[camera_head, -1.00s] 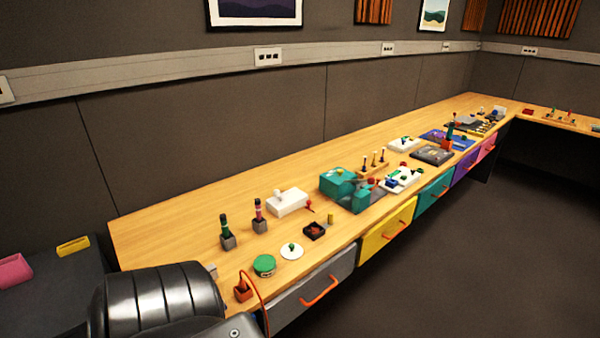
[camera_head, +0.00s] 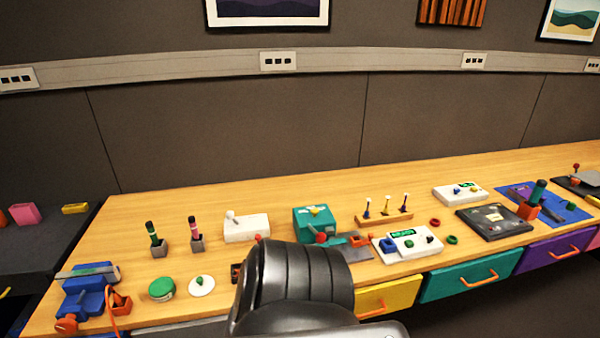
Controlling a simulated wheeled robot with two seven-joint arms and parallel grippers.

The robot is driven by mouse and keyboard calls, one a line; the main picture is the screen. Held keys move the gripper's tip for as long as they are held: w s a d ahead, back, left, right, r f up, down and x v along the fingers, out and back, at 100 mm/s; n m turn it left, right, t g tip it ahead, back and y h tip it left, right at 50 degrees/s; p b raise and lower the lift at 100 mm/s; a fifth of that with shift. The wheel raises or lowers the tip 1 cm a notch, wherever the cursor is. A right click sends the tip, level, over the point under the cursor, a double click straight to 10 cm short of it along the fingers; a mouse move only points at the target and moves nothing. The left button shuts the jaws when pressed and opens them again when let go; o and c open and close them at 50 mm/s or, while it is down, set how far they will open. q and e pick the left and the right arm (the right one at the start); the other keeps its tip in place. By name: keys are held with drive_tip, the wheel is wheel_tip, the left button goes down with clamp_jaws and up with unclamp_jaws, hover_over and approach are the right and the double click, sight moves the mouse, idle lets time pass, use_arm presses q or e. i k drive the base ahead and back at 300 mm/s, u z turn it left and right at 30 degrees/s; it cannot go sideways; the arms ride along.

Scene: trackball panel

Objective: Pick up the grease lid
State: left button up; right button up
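A white disc with a small green knob (camera_head: 201,285), which looks like the grease lid, lies flat near the front edge of the wooden bench, left of centre. A round green tin (camera_head: 162,289) stands just left of it, apart from it. Nothing covers the lid. A dark ribbed link of one of my arms rises at the bottom centre, to the right of the lid. Neither of my grippers shows in the view, so I cannot see their fingers.
A blue device (camera_head: 88,290) and an orange block with a cable (camera_head: 119,302) stand left of the tin. Two tools in grey holders (camera_head: 157,244) and (camera_head: 197,241) stand behind. A white box (camera_head: 246,228) is behind right.

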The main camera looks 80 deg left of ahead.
sight(201, 285)
drive_tip(key=i, duration=0.9)
drive_tip(key=u, duration=3.2)
